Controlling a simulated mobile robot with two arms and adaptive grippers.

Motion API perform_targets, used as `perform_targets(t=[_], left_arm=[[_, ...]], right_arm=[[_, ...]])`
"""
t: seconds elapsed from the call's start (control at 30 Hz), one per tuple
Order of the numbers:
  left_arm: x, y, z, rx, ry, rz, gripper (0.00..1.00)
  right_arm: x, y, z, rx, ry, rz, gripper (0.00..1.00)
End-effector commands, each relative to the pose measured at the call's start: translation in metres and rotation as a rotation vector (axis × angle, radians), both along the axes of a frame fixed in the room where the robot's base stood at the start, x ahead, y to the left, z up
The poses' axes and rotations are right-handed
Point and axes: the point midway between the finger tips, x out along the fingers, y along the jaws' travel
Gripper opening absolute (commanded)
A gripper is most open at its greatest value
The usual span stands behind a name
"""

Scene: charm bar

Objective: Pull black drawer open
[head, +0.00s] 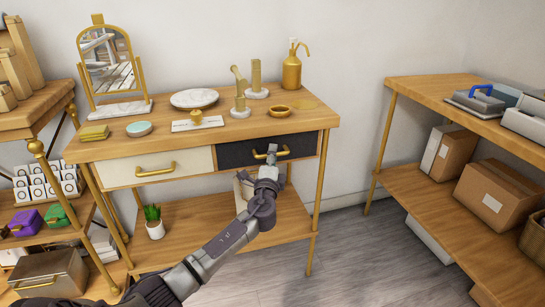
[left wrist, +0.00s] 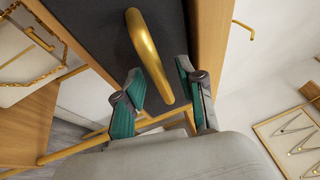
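The black drawer (head: 235,154) is on the right side of the wooden table's front, and its front looks flush with the table. Its gold handle (head: 261,155) is partly hidden behind my left gripper (head: 271,160). In the left wrist view the black drawer front (left wrist: 95,38) lies behind the curved gold handle (left wrist: 145,45). My left gripper (left wrist: 160,82) is open there, one green-padded finger on each side of the handle's lower end. Gaps show between the pads and the handle. My right gripper is not in view.
A white drawer (head: 125,171) sits left of the black one. The tabletop (head: 225,132) holds a mirror (head: 108,65), a gold bottle (head: 292,72) and small dishes. A shelf with boxes (head: 490,190) stands at right. The floor (head: 350,250) between is clear.

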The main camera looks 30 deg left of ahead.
Motion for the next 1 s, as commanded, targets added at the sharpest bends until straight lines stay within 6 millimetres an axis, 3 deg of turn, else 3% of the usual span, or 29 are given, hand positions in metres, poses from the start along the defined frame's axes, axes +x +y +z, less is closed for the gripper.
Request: perform_targets(t=[0.37,0.4,0.63,1.0], left_arm=[[0.0073,0.0037,0.0012,0.000,0.001,-0.001,0.39],[0.0072,0.0037,0.0012,0.000,0.001,-0.001,0.38],[0.0071,0.0036,0.0011,0.000,0.001,0.000,0.00],[0.0068,0.0032,0.0009,0.000,0.001,-0.001,0.00]], right_arm=[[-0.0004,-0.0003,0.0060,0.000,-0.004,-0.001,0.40],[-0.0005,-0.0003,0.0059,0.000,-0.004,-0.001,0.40],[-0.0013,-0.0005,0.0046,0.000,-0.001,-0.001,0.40],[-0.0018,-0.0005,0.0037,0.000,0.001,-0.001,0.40]])
